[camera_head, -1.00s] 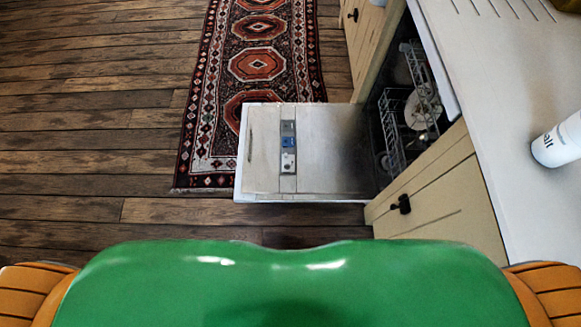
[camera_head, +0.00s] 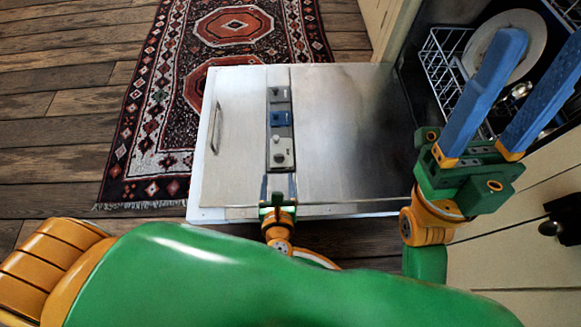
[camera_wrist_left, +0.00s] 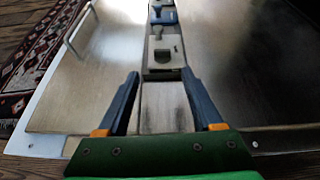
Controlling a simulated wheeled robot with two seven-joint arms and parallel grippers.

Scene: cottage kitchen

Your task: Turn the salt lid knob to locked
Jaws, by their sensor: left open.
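The open dishwasher door (camera_head: 340,120) lies flat with a narrow dispenser strip (camera_head: 275,172) on it. The strip has a pale lid with a small knob (camera_head: 279,155) at the near end, a blue lid (camera_head: 281,119) in the middle and a grey one (camera_head: 277,94) at the far end. Labels are too small to read. My left gripper (camera_head: 277,203) is at the door's near edge, short of the pale lid. In the left wrist view its fingers (camera_wrist_left: 160,95) are apart and empty, with the pale knob (camera_wrist_left: 158,50) ahead between them. My right gripper (camera_head: 517,75) is open and empty.
A dishwasher rack with a white plate (camera_head: 508,45) is at the right, behind my right gripper. The door's bar handle (camera_head: 215,127) is at its left edge. A patterned rug (camera_head: 150,120) lies on the wood floor. A cream cabinet (camera_head: 515,245) stands at the lower right.

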